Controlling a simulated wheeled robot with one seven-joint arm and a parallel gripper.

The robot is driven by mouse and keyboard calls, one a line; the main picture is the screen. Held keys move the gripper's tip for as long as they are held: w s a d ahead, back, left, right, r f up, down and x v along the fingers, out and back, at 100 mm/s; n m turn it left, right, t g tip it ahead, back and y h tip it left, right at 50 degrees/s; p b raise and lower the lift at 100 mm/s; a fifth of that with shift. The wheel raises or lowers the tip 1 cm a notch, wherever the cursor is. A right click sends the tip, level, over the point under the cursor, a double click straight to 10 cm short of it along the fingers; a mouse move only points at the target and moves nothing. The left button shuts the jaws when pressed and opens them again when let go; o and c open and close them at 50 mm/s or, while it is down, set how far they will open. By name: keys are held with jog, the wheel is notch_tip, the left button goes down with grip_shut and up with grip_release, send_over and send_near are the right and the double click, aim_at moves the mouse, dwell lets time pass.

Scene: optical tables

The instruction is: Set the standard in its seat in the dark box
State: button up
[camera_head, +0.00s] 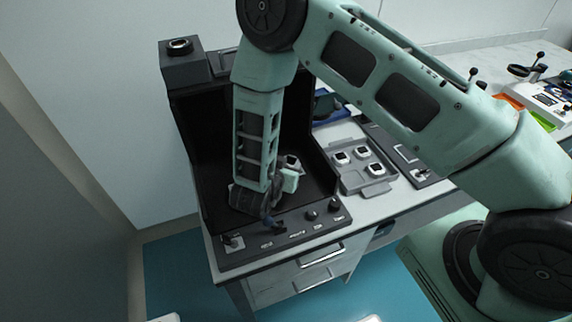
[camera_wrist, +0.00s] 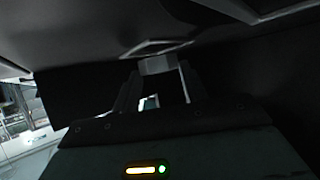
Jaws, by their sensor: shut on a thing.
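The dark box (camera_head: 205,150) stands open at the front on a bench at centre left of the head view. My arm reaches into it, and the arm's lower part hides most of the inside. In the wrist view my gripper (camera_wrist: 158,73) is shut on a small grey block, the standard (camera_wrist: 157,65), held between the fingertips. A thin pale outline (camera_wrist: 150,47) shows just beyond it on a dark surface; I cannot tell whether the standard touches it. A small light piece (camera_head: 291,161) shows beside my wrist in the head view; I cannot tell if it is the held standard.
A grey tray (camera_head: 368,187) with several white square pieces stands right of the box. A panel with knobs (camera_head: 310,215) runs along the box's front edge. The box walls are close around my wrist. A cluttered white bench (camera_head: 475,65) lies at the far right.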

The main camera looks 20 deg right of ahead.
jog(key=shift+f, duration=0.5)
jog(key=o, duration=1.3)
jog(key=shift+s, duration=0.1)
